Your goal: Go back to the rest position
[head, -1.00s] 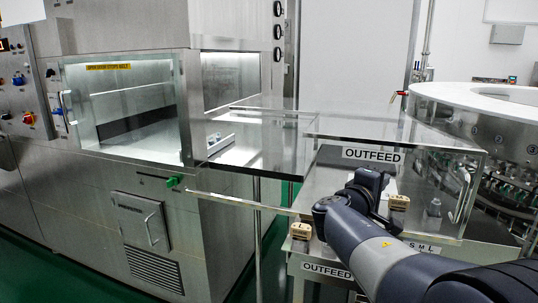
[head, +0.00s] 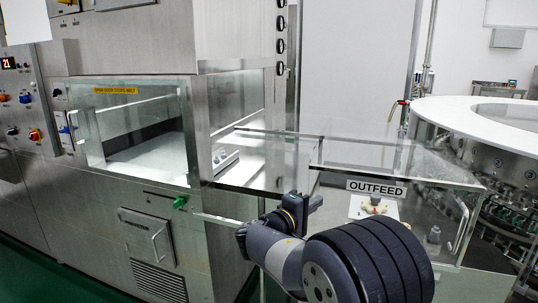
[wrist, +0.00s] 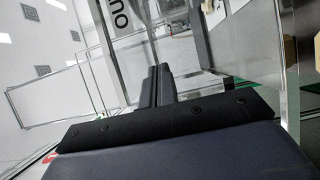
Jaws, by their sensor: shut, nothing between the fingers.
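My gripper (wrist: 157,84) shows in the wrist view with its two dark fingers together and nothing between them. In the head view my arm rises from the bottom right and bends in front of the outfeed enclosure. The gripper's fingertips cannot be made out there. The clear outfeed enclosure (head: 450,178) with its OUTFEED label (head: 376,188) stands just behind and to the right of the arm. Part of the label also shows, tilted, in the wrist view (wrist: 40,25).
The steel washer cabinet (head: 120,215) with a glass door (head: 135,125) fills the left. A round white-topped machine (head: 470,108) stands at the right. A beige-topped item on a white plate (head: 374,206) is inside the enclosure. Green floor (head: 60,280) is free at lower left.

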